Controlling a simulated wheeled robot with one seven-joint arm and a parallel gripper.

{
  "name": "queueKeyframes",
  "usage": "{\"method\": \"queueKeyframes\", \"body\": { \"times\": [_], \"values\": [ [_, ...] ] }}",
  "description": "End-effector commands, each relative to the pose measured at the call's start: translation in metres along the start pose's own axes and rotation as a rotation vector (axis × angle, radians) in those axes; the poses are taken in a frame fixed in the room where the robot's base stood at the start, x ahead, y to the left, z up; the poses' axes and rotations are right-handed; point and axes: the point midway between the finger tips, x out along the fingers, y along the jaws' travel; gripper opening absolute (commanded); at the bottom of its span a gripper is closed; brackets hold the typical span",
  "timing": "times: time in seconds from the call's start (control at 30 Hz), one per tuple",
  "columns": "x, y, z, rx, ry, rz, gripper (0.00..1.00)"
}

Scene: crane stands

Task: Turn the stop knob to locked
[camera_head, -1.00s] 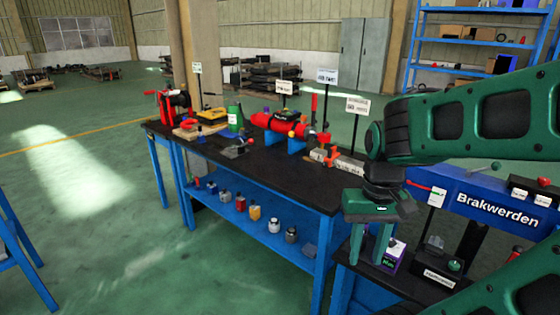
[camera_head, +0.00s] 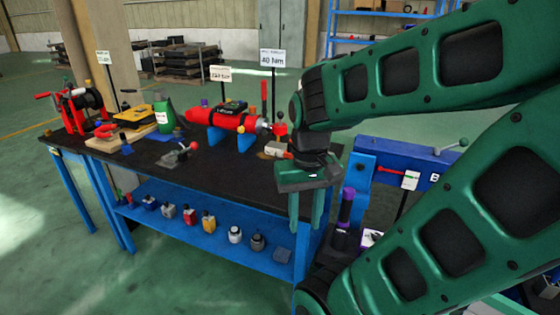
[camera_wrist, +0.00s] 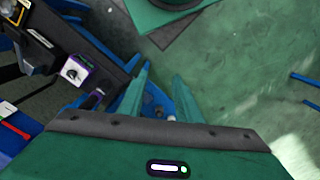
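A purple-sided box with a pale face and a dark knob (camera_wrist: 72,74) shows at the upper left of the wrist view. I cannot tell whether this is the stop knob, or read its setting. In the head view, a purple-edged box (camera_head: 370,239) shows only in part behind my arm. My gripper (camera_head: 305,226) points down at the near right end of the black-topped bench. Its two green fingers are apart with nothing between them. In the wrist view my gripper (camera_wrist: 163,74) lies to the right of the knob box, clear of it.
The black bench (camera_head: 225,170) carries a red cylinder (camera_head: 236,121), a green bottle (camera_head: 164,113) and a reel. Its blue lower shelf (camera_head: 160,222) holds several small blocks. A blue beam (camera_head: 395,162) stands right of my gripper. Open green floor lies left of the bench.

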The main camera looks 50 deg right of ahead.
Motion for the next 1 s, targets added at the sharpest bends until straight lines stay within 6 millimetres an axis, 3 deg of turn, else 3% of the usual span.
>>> {"method": "queueKeyframes", "body": {
  "times": [0.1,0.17,0.23,0.37,0.47,0.7,1.0],
  "values": [
    [0.0,0.0,0.0,0.0,0.0,0.0,0.31],
    [0.0,0.0,0.0,0.001,0.001,0.001,0.41],
    [-0.005,0.007,0.006,0.008,0.017,0.001,0.41],
    [-0.009,0.011,-0.021,0.055,0.047,0.051,0.41],
    [-0.012,0.016,-0.059,0.114,0.094,0.116,0.41],
    [-0.016,0.024,-0.17,0.259,0.258,0.282,0.41],
    [0.001,0.018,-0.299,0.382,0.474,0.416,0.41]
  ]
}}
